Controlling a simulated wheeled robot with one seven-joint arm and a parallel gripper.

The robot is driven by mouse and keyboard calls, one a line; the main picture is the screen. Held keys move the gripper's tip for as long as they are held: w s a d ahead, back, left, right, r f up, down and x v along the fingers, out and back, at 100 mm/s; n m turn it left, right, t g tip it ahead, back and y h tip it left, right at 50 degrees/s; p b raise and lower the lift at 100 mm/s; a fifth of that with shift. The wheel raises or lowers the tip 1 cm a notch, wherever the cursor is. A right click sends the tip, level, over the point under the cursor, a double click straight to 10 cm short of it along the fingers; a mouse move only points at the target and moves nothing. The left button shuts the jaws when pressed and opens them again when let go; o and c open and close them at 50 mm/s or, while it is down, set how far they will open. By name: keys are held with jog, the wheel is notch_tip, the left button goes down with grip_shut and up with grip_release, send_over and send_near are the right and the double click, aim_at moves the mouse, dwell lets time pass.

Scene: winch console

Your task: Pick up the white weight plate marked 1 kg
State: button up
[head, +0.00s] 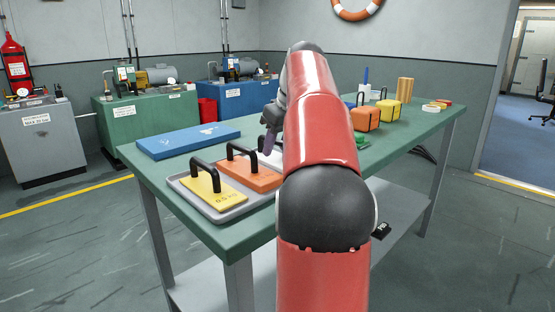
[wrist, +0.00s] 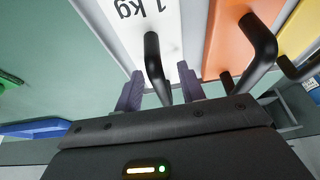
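The white weight plate (wrist: 130,28) marked 1 kg lies flat, with a black bar handle (wrist: 152,52) standing up from it. In the head view only a sliver of the white plate (head: 271,158) shows, the rest hidden behind my arm. My gripper (wrist: 160,88) is open, with its two purple fingers on either side of the handle and a visible gap to each. In the head view my gripper (head: 269,142) is just above the white plate, mostly hidden by my arm. Whether the fingers are low enough to enclose the handle fully is hard to tell.
An orange plate (head: 249,175) and a yellow plate (head: 214,192), both with black handles, lie beside it on a grey tray (head: 224,216). A blue flat case (head: 188,140) lies behind on the green table (head: 145,164). Orange and yellow blocks (head: 366,119) stand further right.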

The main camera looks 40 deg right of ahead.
grip_shut()
jog(key=shift+r, duration=0.1)
dwell(1.2)
